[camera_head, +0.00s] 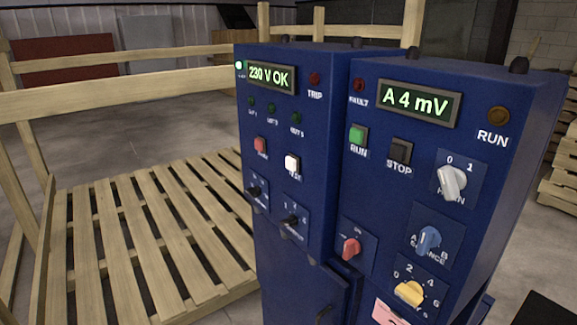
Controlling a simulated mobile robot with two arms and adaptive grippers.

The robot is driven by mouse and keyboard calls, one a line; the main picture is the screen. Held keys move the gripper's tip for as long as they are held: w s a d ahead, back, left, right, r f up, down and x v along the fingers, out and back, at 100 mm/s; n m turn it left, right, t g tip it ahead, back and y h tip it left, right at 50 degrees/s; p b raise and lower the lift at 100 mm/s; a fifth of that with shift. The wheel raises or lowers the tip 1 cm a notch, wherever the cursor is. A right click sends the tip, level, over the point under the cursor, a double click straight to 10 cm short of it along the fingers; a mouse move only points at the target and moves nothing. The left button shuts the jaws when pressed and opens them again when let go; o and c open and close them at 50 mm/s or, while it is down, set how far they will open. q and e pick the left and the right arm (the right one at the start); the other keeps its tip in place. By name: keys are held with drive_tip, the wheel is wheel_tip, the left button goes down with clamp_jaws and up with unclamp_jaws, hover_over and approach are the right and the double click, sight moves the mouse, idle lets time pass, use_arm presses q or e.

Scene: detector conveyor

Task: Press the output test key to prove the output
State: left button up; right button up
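The left blue cabinet panel (322,150) has a display (271,77) that reads "230 V OK". A white lamp (239,65) glows left of the display, and a dull red lamp (314,78) is marked TRIP. Neither of my grippers is in view.
The right blue cabinet has a display (419,103) reading "A 4 mV", a green RUN key (358,135), a dark STOP key (399,151) and several rotary knobs, including a yellow one (409,292). Wooden pallets (150,240) and rails stand left and behind.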

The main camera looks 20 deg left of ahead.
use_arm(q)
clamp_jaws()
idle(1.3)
